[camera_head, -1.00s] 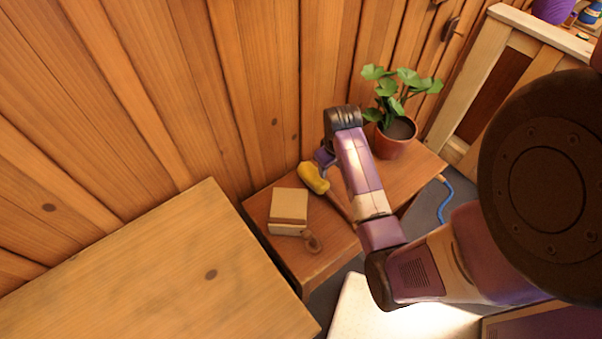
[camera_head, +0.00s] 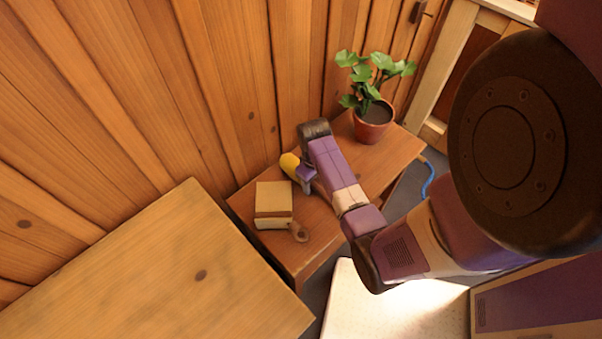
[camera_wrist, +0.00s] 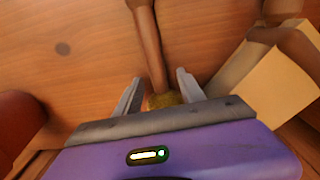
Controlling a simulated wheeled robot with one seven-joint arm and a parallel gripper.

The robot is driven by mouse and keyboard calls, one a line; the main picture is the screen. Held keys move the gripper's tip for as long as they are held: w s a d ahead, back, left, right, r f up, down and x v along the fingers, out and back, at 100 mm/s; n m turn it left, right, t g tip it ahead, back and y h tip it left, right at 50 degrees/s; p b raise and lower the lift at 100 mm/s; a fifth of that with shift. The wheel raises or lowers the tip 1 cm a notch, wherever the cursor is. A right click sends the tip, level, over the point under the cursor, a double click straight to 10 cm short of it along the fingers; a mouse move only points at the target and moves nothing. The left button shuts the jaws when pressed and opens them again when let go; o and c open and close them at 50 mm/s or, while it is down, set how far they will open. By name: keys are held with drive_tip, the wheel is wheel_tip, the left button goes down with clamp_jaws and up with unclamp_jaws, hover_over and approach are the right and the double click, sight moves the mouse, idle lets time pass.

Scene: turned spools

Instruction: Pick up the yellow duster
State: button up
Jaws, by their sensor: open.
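The yellow duster (camera_head: 288,163) lies on the small wooden table (camera_head: 402,150), its yellow head partly hidden behind my gripper (camera_head: 306,180). In the wrist view its brown handle (camera_wrist: 146,45) runs away from me across the tabletop. A bit of the yellow head (camera_wrist: 163,100) shows low between the two grey fingers of my gripper (camera_wrist: 158,88). The fingers are apart, one on each side of the duster, with gaps to it. I cannot tell whether the fingertips reach below its top.
A tan block-shaped object (camera_head: 273,197) and a small turned wooden piece (camera_head: 299,232) sit close to the gripper. A potted plant (camera_head: 372,122) stands at the table's back right. A larger wooden top (camera_head: 150,275) lies at front left; the plank wall (camera_head: 120,120) is close behind.

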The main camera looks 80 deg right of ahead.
clamp_jaws()
drive_tip(key=shift+r, duration=0.1)
idle(0.3)
